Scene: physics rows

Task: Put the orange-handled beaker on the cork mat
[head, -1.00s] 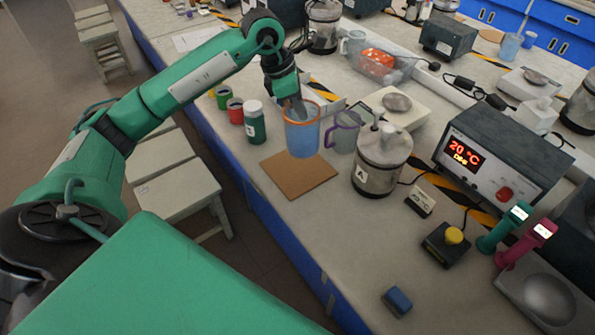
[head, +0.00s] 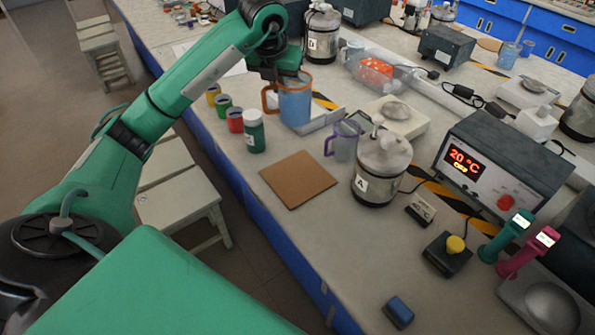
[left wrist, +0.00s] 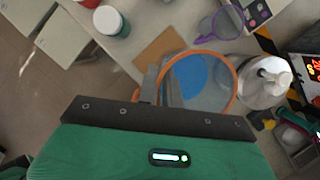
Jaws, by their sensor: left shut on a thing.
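The orange-handled beaker (head: 296,106) is a clear bluish cup with an orange rim and a handle on its left. My left gripper (head: 284,78) is shut on it at the far side of its rim; its fingertips are partly hidden. In the left wrist view the beaker's orange rim (left wrist: 233,72) opens towards the camera, with the fingers (left wrist: 158,88) at its left. The cork mat (head: 298,180) lies bare on the bench, nearer than the beaker and apart from it. I cannot tell the beaker's exact height above the bench. My right gripper is not in view.
A purple-handled beaker (head: 345,143) and a lidded steel vessel marked A (head: 381,170) stand right of the mat. A green bottle with a white cap (head: 254,132) and several small coloured jars stand behind its left.

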